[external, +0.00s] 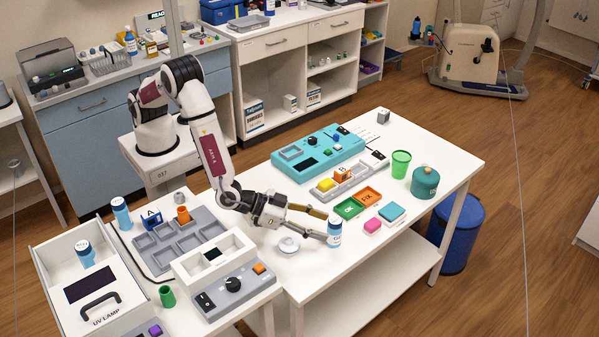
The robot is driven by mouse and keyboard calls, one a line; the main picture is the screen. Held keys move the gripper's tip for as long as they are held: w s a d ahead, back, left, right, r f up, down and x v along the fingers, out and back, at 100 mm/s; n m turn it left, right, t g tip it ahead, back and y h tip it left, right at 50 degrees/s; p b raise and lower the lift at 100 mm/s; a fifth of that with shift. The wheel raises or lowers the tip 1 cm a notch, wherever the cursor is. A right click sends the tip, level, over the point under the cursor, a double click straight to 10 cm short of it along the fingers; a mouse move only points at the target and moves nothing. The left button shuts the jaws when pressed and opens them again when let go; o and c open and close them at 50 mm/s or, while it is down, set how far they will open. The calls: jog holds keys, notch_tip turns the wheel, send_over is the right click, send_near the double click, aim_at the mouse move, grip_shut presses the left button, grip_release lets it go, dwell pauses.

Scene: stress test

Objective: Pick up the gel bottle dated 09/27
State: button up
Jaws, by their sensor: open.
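My gripper (325,227) reaches out low over the right-hand white table, with its fingers spread. A bottle with a white cap and label and a blue lower part (334,236) stands upright at the fingertips. I cannot tell whether the fingers touch it. A similar bottle (121,214) stands at the back left of the left-hand table. Another (85,255) stands in the white UV lamp box (110,317). The dates on the labels are too small to read, so I cannot tell which bottle is dated 09/27.
A small white round object (288,244) lies below my gripper. A teal device (318,153) stands behind. The table's front right is clear.

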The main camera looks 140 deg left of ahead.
aim_at(329, 227)
jog(key=shift+x, duration=2.55)
jog(key=shift+s+a, duration=0.1)
jog(key=shift+c, duration=0.3)
jog(key=c, duration=1.2)
